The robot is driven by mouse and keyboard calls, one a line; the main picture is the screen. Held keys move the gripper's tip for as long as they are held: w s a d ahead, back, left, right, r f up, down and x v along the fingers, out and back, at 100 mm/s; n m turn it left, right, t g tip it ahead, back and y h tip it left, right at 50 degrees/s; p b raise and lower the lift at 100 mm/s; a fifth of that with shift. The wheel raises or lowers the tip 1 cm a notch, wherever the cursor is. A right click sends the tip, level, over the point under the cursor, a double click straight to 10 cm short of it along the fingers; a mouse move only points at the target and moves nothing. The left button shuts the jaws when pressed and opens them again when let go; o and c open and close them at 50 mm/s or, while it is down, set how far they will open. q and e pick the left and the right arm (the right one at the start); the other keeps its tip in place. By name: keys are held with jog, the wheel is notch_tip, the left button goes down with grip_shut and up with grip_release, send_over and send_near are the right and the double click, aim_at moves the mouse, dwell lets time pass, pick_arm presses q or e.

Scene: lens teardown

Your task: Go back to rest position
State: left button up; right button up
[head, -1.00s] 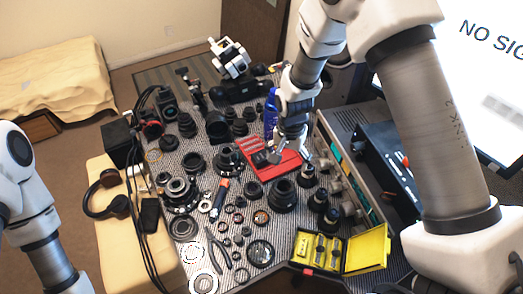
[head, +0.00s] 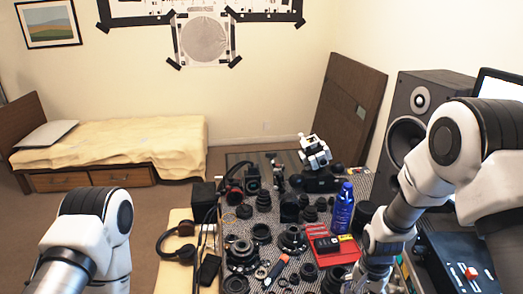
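My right arm comes in from the right and bends down to the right gripper (head: 366,284) at the bottom edge. The gripper is just below and right of the red tray (head: 352,246); its fingers are too small and cut off to tell open from shut. My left arm (head: 85,240) shows at the lower left, but its gripper is out of view. A dark item (head: 326,244) lies on the red tray.
Lens parts (head: 242,252) crowd the table. A blue bottle (head: 343,208) stands behind the tray. Headphones (head: 180,242) lie at the table's left. A white microscope-like device (head: 315,152) stands at the back. A speaker (head: 409,118) and a bed (head: 120,150) are beyond.

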pick_arm(q)
jog(key=f+b, duration=0.2)
jog(key=f, duration=0.1)
jog(key=f+b, duration=0.1)
jog(key=b, duration=0.1)
jog(key=shift+w+f, duration=0.15)
jog(key=shift+w, duration=0.15)
pick_arm(e)
jog(key=s+f+n, duration=0.4)
jog(key=s+f, duration=0.5)
jog(key=s, duration=0.2)
jog(key=s+f+n, duration=0.4)
jog(key=s+f, duration=0.5)
jog(key=s, duration=0.3)
jog(key=shift+d, duration=0.25)
